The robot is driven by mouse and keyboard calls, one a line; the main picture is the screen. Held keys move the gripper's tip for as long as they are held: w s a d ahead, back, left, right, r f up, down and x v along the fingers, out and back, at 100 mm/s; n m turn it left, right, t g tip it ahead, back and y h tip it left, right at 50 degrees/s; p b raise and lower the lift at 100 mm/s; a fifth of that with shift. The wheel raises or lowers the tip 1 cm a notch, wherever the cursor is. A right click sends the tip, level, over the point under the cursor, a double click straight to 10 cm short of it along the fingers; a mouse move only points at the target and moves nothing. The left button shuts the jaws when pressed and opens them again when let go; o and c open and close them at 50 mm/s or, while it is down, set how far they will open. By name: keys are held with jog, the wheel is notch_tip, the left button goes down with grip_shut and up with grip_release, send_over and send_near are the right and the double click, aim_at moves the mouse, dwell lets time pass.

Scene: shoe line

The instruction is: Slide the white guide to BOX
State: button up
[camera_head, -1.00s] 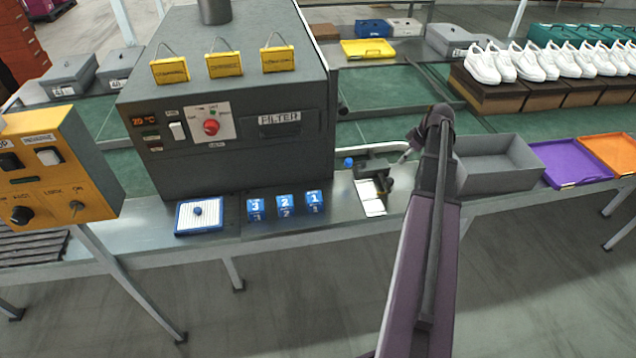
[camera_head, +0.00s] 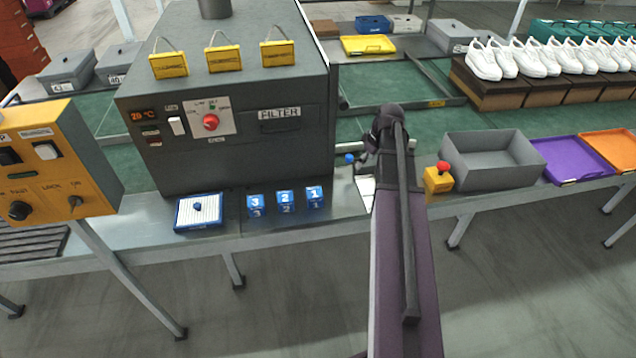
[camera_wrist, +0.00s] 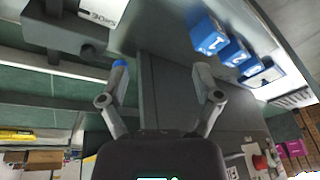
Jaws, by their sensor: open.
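My gripper (camera_wrist: 161,75) is open in the wrist view, with its two fingers apart and nothing between them. In the head view it is hidden behind my arm. A small blue knob (camera_head: 349,159) stands on the bench to the left of my arm. Blue also shows at the left fingertip in the wrist view (camera_wrist: 119,63); I cannot tell whether they touch. A white plate (camera_head: 365,188) lies partly hidden by my arm. In the wrist view a white plate with dark lettering (camera_wrist: 102,12) sits beside a dark block (camera_wrist: 66,32). The white guide and BOX mark cannot be made out surely.
A grey machine (camera_head: 230,165) stands left of my arm, with blue numbered cubes (camera_head: 285,199) before it. A yellow block with a red button (camera_head: 439,180), an open grey bin (camera_head: 490,180) and a purple tray (camera_head: 570,180) are right of my arm.

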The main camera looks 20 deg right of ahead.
jog(key=s+a+f+m+g, duration=0.1)
jog(key=a+m, duration=0.1)
jog(key=a, duration=1.5)
jog(key=shift+s+f+g+h+b, duration=0.2)
jog(key=shift+g+h+b, duration=0.1)
jog(key=shift+h+b, duration=0.15)
jog(key=s+a+m, duration=0.1)
jog(key=s+a, duration=0.3)
jog(key=a, duration=0.2)
jog(key=s+a+m+h, duration=0.1)
jog(key=s+a, duration=0.3)
jog(key=a, duration=0.3)
jog(key=shift+s+m+g, duration=0.2)
jog(key=shift+m+g, duration=0.1)
jog(key=shift+g, duration=0.1)
jog(key=shift+f, duration=0.1)
jog(key=c, duration=0.3)
jog(key=shift+c, duration=0.2)
